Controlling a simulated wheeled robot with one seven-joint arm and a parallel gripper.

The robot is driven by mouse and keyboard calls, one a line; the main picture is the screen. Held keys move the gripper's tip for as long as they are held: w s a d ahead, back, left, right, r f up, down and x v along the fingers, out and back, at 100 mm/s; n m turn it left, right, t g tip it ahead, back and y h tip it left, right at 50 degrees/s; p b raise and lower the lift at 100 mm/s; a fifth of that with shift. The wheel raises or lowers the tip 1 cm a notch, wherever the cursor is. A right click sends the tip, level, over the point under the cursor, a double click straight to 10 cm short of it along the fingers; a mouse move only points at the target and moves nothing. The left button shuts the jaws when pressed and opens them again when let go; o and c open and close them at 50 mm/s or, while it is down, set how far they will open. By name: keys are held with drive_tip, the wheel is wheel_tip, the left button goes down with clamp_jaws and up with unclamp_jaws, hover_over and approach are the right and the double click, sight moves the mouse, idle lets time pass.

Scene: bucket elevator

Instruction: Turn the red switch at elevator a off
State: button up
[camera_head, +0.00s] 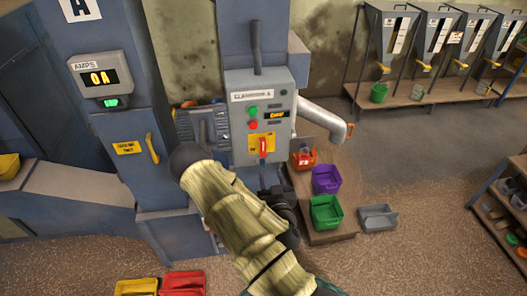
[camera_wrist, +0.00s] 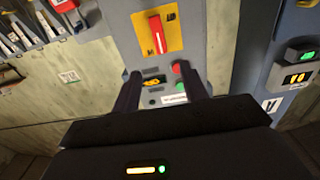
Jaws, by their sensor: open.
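The grey control box labelled for elevator A (camera_head: 240,152) is on the blue column in the head view. Its red switch (camera_head: 263,145) stands upright on a yellow plate low on the box. The wrist view shows the box (camera_wrist: 120,45) upside down, with the red switch (camera_wrist: 157,35) long and near vertical on its yellow plate. My gripper (camera_wrist: 161,84) is open and empty, its two dark fingers apart in front of the box. No finger visibly touches the switch.
A green button (camera_head: 253,110), a red button (camera_head: 253,125) and a small lit display (camera_head: 277,114) are above the switch. A meter (camera_head: 98,78) reads 0 A at left. A purple bin (camera_head: 326,179) and green bin (camera_head: 326,212) stand below the box at right, beside a spout.

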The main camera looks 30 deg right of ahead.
sight(263, 148)
drive_tip(key=b+x, duration=0.1)
drive_tip(key=x, duration=1.2)
drive_tip(key=shift+w+d, duration=0.1)
drive_tip(key=shift+w, duration=0.15)
drive_tip(key=shift+w+d, duration=0.15)
drive_tip(key=shift+w, duration=0.35)
clamp_jaws()
